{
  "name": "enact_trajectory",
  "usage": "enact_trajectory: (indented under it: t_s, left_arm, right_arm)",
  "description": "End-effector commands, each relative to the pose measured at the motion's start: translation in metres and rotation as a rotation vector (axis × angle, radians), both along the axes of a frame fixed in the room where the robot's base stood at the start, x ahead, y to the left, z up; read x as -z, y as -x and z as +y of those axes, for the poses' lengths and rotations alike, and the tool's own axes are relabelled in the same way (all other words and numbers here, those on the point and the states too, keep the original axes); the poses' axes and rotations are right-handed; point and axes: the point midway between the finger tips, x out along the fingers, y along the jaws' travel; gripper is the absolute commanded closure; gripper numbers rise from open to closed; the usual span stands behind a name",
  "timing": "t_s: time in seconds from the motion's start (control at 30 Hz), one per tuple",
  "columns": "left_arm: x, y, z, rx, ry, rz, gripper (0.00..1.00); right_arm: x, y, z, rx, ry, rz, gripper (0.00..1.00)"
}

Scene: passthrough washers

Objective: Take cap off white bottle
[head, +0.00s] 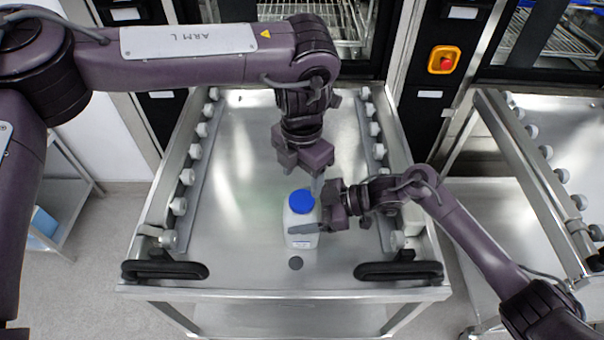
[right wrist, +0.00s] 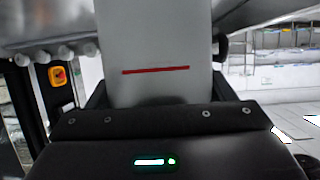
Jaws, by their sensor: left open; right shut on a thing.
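A white bottle (head: 299,231) with a blue cap (head: 300,200) stands upright on the steel cart top. The cap sits on the bottle. My right gripper (head: 308,226) comes from the right and is shut on the bottle's body. In the right wrist view the bottle (right wrist: 153,50) fills the space between the fingers, with a red line across it. My left gripper (head: 308,178) is open and points down just above and slightly behind the cap, apart from it as far as I can tell. Its fingertips are partly hidden.
The steel cart top (head: 240,140) has roller rails on both sides and black handles (head: 165,270) at the front. A second cart (head: 545,200) stands at the right. Washer machines and a red stop button (head: 445,62) are behind. The cart top left of the bottle is clear.

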Motion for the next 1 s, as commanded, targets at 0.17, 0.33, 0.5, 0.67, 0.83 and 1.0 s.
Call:
enact_trajectory:
  t_s: [0.17,0.33,0.5,0.67,0.83,1.0]
  left_arm:
    - [0.030,0.001,0.000,0.000,-0.001,0.004,0.40]
    - [0.054,0.001,0.000,0.000,-0.002,0.002,0.40]
    - [0.066,0.000,0.000,0.000,-0.001,0.001,0.40]
    - [0.068,0.000,0.000,0.000,-0.001,0.000,0.40]
    - [0.068,0.000,0.000,0.000,-0.001,0.000,0.44]
    - [0.068,0.000,0.000,0.000,-0.001,-0.001,0.66]
  right_arm:
    - [0.000,0.000,0.000,0.000,-0.001,0.000,0.88]
    - [0.000,0.000,0.000,0.000,0.000,0.000,0.88]
    - [0.000,0.000,0.000,0.000,0.000,0.000,0.88]
    - [0.000,0.000,0.000,0.000,0.000,0.000,0.88]
    - [0.000,0.000,0.000,0.000,0.000,0.000,0.88]
    - [0.000,0.000,0.000,0.000,0.000,0.000,0.88]
